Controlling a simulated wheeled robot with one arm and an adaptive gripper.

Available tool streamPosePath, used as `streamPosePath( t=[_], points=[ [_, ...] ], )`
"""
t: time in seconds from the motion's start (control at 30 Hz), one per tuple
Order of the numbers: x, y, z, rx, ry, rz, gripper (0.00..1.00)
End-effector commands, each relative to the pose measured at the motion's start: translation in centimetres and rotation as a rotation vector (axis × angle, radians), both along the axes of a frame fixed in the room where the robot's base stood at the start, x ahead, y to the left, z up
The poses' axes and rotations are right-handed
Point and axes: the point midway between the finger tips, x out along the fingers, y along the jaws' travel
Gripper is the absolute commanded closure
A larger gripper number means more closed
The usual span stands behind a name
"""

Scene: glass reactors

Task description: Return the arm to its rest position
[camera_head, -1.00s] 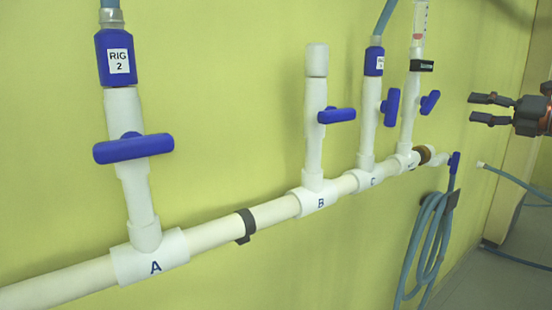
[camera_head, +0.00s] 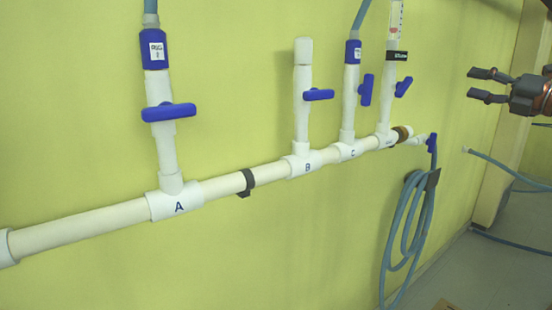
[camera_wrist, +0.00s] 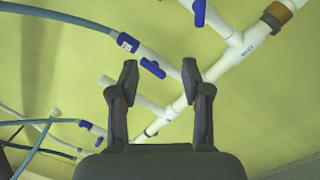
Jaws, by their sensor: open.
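My gripper (camera_head: 484,84) is at the right edge of the head view, open and empty, its two dark fingers pointing left. It is apart from the wall pipes. In the wrist view my gripper (camera_wrist: 160,85) shows both fingers spread, with nothing between them but the pipework and yellow wall beyond. My wrist with an orange glow shows behind the fingers in the head view; the rest of the arm is out of frame.
A white manifold pipe (camera_head: 100,218) runs along the yellow wall, with upright branches and blue valve handles (camera_head: 169,112). A coiled blue hose (camera_head: 408,230) hangs at the right. Loose hoses (camera_head: 505,168) extend near the grey floor (camera_head: 500,265).

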Motion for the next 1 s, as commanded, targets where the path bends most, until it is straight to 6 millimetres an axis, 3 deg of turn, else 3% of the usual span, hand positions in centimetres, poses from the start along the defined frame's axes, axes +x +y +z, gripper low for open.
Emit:
streamPosePath(
  t=[0.37,0.5,0.6,0.77,0.87,1.0],
  points=[
    [2.6,2.1,6.5,0.262,-0.117,-0.086,0.52],
    [3.8,2.7,9.0,0.46,-0.15,-0.153,0.52],
    [4.7,2.8,9.6,0.627,-0.152,-0.219,0.52],
    [5.6,2.9,8.1,0.893,-0.106,-0.337,0.52],
    [5.8,3.2,5.6,1.052,-0.049,-0.422,0.52],
    [5.5,4.4,-0.1,1.258,0.072,-0.564,0.52]
  ],
)
